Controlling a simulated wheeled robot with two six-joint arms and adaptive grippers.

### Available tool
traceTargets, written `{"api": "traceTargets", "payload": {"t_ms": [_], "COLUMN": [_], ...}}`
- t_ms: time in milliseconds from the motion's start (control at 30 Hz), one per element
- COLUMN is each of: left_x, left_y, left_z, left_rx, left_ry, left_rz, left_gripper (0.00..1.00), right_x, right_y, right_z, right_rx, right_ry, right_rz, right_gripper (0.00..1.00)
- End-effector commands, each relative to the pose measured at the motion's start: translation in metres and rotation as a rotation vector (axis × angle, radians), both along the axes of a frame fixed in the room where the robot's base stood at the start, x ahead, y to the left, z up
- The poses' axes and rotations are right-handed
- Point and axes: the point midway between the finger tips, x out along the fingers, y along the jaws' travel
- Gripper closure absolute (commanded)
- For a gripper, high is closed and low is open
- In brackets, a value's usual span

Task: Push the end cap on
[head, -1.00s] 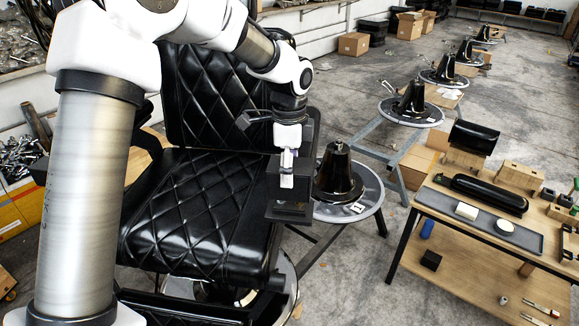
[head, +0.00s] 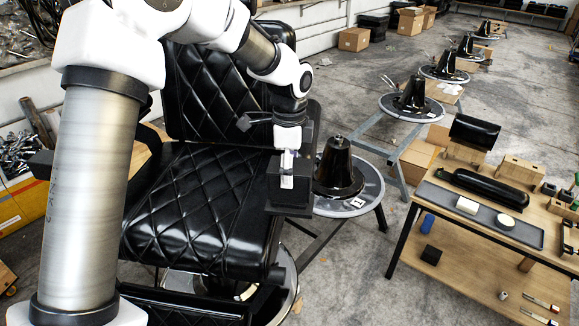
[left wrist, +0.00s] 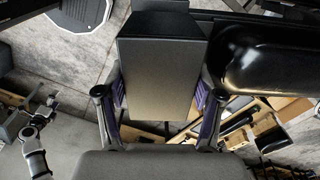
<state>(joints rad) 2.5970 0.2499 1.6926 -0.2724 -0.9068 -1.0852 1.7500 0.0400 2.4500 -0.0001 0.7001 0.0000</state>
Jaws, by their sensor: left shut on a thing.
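My left gripper (head: 288,163) points down over the right side of the chair seat and is shut on a dark box-shaped piece, which looks like the end cap (head: 289,188). In the left wrist view the same end cap (left wrist: 160,75) sits between the two fingers (left wrist: 160,105). The black quilted barber chair (head: 195,205) is beside and behind it. I cannot tell whether the cap touches the chair. A glossy black padded part (left wrist: 265,50) lies just right of the cap. A small white-jointed arm, probably my right one, shows at lower left of the wrist view (left wrist: 35,130); its jaws are too small to read.
A black cone base on a round plate (head: 338,170) stands close to the right of the cap. A wooden workbench (head: 470,210) with a grey tray (head: 480,218) is further right. More cone bases stand in a row behind. Grey floor lies between chair and bench.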

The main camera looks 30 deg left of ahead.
Motion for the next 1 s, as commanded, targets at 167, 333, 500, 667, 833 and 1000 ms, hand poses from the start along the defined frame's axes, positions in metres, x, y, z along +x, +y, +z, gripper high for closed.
{"api": "traceTargets", "payload": {"t_ms": [167,333,500,667,833,1000], "left_x": [0.0,0.0,0.0,0.0,0.0,0.0], "left_y": [0.0,0.0,0.0,0.0,0.0,0.0], "left_z": [-0.005,-0.009,-0.013,-0.017,-0.022,-0.026], "left_rx": [0.0,0.0,0.0,0.0,0.0,0.0], "left_ry": [-0.001,-0.001,0.0,0.0,0.0,0.0], "left_rz": [0.0,0.0,0.0,0.0,0.0,0.0], "left_gripper": [0.74,0.74,0.74,0.74,0.74,0.74], "right_x": [0.0,0.0,0.0,0.0,0.0,0.0], "right_y": [0.0,0.0,0.0,0.0,0.0,0.0], "right_z": [-0.002,-0.004,-0.006,-0.007,-0.009,-0.011], "right_rx": [0.0,0.0,0.0,0.0,0.0,0.0], "right_ry": [0.0,0.0,0.0,0.0,0.0,0.0], "right_rz": [0.0,0.0,0.0,0.0,0.0,0.0], "right_gripper": [0.08,0.08,0.08,0.08,0.08,0.08]}}
